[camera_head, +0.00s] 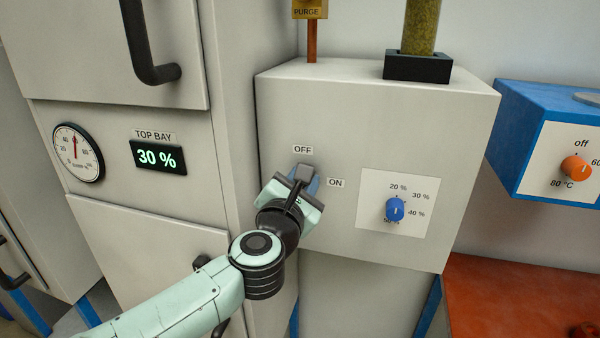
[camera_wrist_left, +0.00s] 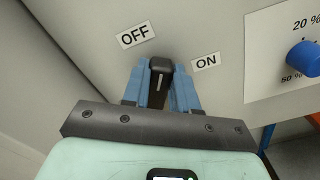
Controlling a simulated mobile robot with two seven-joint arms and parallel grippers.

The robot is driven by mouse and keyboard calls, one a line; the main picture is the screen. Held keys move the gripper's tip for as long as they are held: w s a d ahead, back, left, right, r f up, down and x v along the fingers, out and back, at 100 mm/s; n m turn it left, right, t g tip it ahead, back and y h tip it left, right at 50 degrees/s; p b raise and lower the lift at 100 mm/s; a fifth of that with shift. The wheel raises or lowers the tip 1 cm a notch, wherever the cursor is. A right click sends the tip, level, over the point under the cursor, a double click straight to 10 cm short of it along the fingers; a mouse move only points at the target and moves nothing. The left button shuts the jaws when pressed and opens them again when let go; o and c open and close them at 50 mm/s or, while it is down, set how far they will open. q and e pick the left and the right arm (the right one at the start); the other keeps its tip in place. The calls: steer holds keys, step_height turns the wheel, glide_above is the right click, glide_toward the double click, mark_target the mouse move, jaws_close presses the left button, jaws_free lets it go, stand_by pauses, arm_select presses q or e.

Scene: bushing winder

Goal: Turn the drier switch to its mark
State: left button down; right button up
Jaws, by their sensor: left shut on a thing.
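The drier switch is a black knob (camera_wrist_left: 161,68) with a white line, on the pale grey box (camera_head: 330,110). It has an OFF label (camera_head: 303,149) above it and an ON label (camera_head: 336,183) to its right. My left gripper (camera_wrist_left: 160,88) has its blue fingers shut on the two sides of the knob. In the wrist view the white line points up between the labels, and the labels look tilted. In the head view my left gripper (camera_head: 305,174) mostly hides the knob. My right gripper is not in view.
A blue dial (camera_head: 395,209) on a white percent plate sits right of the switch. A display (camera_head: 158,157) on the left cabinet reads 30 %, beside a round gauge (camera_head: 78,152). A blue box with an orange knob (camera_head: 575,168) is at the right. A black door handle (camera_head: 150,60) juts out upper left.

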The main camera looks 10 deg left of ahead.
arm_select(q)
steer(key=m+p, duration=0.1)
steer(key=m, duration=0.2)
steer(key=f+m+p, duration=0.1)
steer(key=m, duration=0.3)
steer(key=m+p, duration=0.2)
steer(key=m, duration=0.2)
steer(key=shift+d+f, duration=0.3)
steer(key=shift+d, duration=0.1)
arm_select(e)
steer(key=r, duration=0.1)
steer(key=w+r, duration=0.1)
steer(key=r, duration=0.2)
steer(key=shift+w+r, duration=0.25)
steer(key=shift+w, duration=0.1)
arm_select(q)
steer(key=shift+m, duration=0.3)
steer(key=c, duration=0.9)
jaws_free()
steer(key=shift+f, duration=0.1)
steer(key=s+b, duration=0.1)
steer(key=s, duration=1.2)
steer(key=shift+s+a, duration=0.15)
steer(key=shift+a, duration=0.05)
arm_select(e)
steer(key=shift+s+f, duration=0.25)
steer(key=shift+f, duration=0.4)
